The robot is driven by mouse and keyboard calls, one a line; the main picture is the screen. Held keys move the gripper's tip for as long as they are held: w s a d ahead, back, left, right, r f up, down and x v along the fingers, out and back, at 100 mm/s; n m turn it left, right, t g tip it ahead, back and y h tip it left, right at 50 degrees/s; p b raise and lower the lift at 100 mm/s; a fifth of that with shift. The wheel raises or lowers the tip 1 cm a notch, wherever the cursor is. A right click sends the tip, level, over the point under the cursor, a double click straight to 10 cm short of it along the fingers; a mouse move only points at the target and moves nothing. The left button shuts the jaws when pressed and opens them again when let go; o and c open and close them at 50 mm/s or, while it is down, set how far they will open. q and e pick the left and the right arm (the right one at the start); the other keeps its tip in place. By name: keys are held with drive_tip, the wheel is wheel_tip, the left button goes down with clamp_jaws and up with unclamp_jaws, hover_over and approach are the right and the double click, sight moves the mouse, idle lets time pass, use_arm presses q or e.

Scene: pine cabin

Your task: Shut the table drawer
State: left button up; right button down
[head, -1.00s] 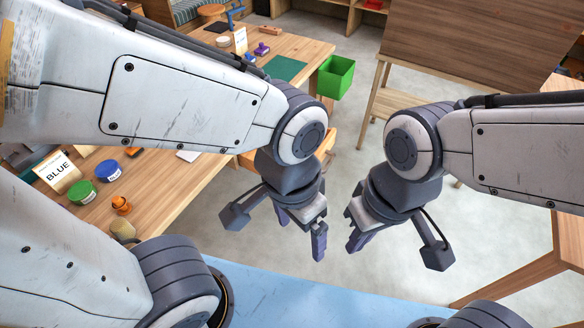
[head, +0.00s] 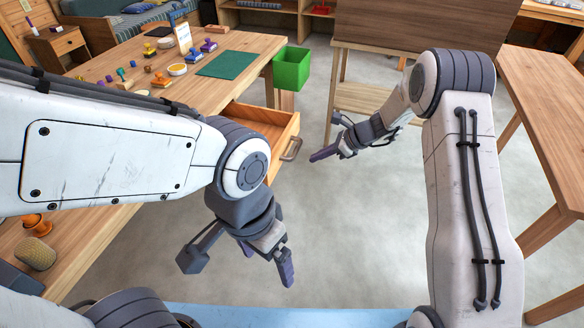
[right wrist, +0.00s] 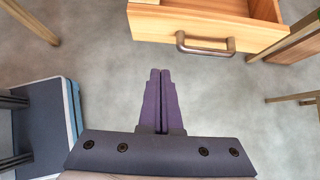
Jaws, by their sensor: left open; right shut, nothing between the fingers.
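The table drawer (head: 262,128) is pulled out from the long wooden table (head: 85,222) in the head view, and its inside shows in part. Its metal handle (head: 291,149) is on the front face. In the right wrist view the drawer front (right wrist: 165,24) and handle (right wrist: 205,44) are at the top. My right gripper (head: 314,158) is shut and empty, pointing toward the drawer, just right of the handle in the head view and apart from it. In the right wrist view its fingers (right wrist: 160,78) are together. My left gripper (head: 284,268) is open and hangs below, in front of the table.
A green bin (head: 291,68) hangs by the table's far end. A green mat (head: 228,64) and several stamps lie on the table. An easel-like board (head: 425,35) stands behind my right arm. Another wooden table (head: 550,100) is at the right. The floor around the drawer is clear.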

approach(276, 168)
wheel_tip(276, 168, down, 4)
drive_tip(key=a, duration=0.1)
drive_tip(key=a+p, duration=0.1)
drive_tip(key=a, duration=0.1)
drive_tip(key=shift+w+a+r, duration=0.1)
drive_tip(key=shift+w+r, duration=0.05)
drive_tip(key=shift+w, duration=0.25)
drive_tip(key=shift+w+a, duration=0.15)
drive_tip(key=shift+a, duration=0.2)
